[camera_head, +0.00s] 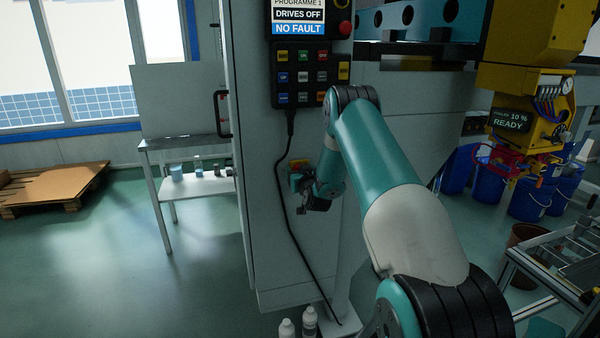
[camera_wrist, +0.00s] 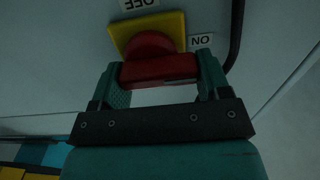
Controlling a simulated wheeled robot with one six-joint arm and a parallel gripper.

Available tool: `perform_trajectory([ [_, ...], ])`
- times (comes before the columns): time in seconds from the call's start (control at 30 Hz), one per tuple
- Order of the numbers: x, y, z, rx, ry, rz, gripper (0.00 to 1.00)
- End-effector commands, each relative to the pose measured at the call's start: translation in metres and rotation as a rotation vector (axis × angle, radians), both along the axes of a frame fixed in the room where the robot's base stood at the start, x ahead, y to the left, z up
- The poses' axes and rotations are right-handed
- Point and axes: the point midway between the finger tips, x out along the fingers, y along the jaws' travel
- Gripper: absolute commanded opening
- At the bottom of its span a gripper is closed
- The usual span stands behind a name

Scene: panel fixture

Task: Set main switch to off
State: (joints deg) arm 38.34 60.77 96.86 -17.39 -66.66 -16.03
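The main switch has a yellow plate (camera_wrist: 174,24) on the grey cabinet and a red handle (camera_wrist: 160,68), both in the wrist view. The handle's bar lies crosswise in that view. An upside-down ON label (camera_wrist: 201,41) is at its right, and a partly cut-off OFF label (camera_wrist: 138,3) is above the plate. My gripper (camera_wrist: 159,72) has one finger at each end of the red bar, and both appear to touch it. In the head view my gripper (camera_head: 301,186) is at the cabinet front, and it and my wrist hide most of the switch.
A black cable (camera_head: 282,195) hangs from the button pendant (camera_head: 303,73) beside the switch. The display reads DRIVES OFF, NO FAULT. White bottles (camera_head: 309,320) stand at the cabinet's foot. A yellow machine head (camera_head: 525,95) is at right.

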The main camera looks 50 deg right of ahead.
Motion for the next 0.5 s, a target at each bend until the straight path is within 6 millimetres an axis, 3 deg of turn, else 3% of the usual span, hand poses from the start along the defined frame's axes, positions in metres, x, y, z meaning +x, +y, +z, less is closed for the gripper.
perform_trajectory([
  [0.5,0.0003,0.0002,-0.0056,-0.099,0.057,-0.001,0.47],
])
